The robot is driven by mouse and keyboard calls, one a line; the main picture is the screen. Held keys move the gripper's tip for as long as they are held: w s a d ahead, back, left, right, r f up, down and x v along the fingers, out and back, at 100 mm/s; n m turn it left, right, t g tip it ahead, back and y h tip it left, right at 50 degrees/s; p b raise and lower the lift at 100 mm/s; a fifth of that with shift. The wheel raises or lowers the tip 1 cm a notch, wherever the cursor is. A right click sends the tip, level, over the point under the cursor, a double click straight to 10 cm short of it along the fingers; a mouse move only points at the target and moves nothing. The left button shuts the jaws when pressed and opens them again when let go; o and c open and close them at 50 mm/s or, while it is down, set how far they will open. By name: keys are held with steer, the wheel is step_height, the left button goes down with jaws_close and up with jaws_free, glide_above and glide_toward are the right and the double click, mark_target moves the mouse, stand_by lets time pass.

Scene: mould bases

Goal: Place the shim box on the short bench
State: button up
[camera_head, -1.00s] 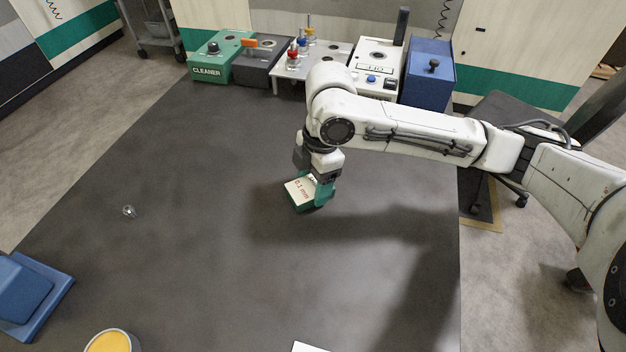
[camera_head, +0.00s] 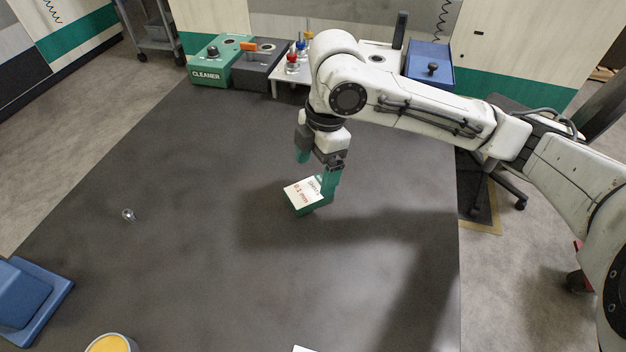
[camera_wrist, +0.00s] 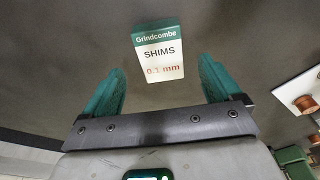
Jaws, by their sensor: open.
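The shim box (camera_head: 303,197), a small white and green box marked "0.1 mm", lies on the dark grey surface (camera_head: 190,200) near its middle. My gripper (camera_head: 317,172) is open, with green fingers, and stands just above the box on its right and far side. One finger overlaps the box's right edge in the head view. In the wrist view the box (camera_wrist: 158,55) reads "Grindcombe SHIMS 0.1 mm" and lies beyond the open fingertips (camera_wrist: 160,75), with nothing between them. I cannot tell which surface is the short bench.
A green cleaner unit (camera_head: 218,68), a dark unit with an orange handle (camera_head: 258,66) and a blue box (camera_head: 430,62) line the far edge. A clear small object (camera_head: 128,215) lies left, a blue block (camera_head: 25,298) and yellow-topped tin (camera_head: 110,343) nearer.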

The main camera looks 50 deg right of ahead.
step_height(320, 180, up, 7)
steer(key=shift+s+d+f, duration=0.2)
steer(key=shift+d, duration=0.25)
